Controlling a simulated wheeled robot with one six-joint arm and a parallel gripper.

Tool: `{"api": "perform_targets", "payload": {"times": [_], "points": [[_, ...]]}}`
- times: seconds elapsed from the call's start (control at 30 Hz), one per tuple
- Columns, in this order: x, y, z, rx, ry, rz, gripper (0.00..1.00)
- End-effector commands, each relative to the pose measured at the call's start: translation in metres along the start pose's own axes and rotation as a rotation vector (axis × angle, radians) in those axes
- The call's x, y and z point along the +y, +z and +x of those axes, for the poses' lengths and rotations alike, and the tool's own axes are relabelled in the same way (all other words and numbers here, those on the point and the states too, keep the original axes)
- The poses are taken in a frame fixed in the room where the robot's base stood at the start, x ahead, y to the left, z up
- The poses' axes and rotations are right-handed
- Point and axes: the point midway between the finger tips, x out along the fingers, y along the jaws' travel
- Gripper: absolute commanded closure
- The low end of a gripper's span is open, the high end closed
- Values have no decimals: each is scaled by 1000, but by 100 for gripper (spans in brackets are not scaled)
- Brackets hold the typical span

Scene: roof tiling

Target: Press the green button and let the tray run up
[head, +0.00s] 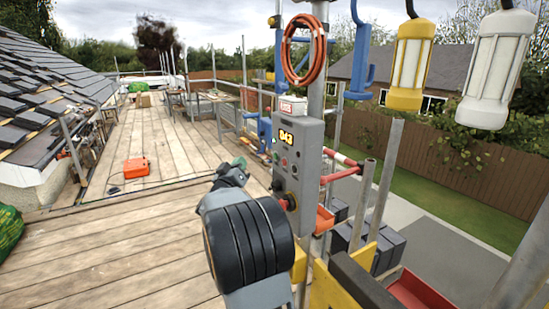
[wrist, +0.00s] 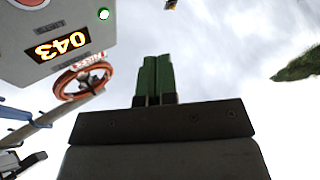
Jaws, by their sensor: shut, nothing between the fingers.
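The grey control box (head: 298,150) is fixed to a scaffold pole, with a lit yellow display and several small round buttons below it. A red tray (head: 418,290) shows in part at lower right, beside dark stacked blocks.
An orange hose coil (head: 304,50) hangs above the box. Yellow (head: 410,62) and white (head: 498,68) lamps hang at upper right. An orange case (head: 136,168) lies on the plank deck (head: 110,235), which is largely clear. Scaffold poles stand right of the box.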

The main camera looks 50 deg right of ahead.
Motion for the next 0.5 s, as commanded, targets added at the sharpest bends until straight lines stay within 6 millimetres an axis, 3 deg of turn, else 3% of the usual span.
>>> {"api": "perform_targets", "payload": {"times": [0.5], "points": [[28,28,38,-1,2,-2,100]]}}
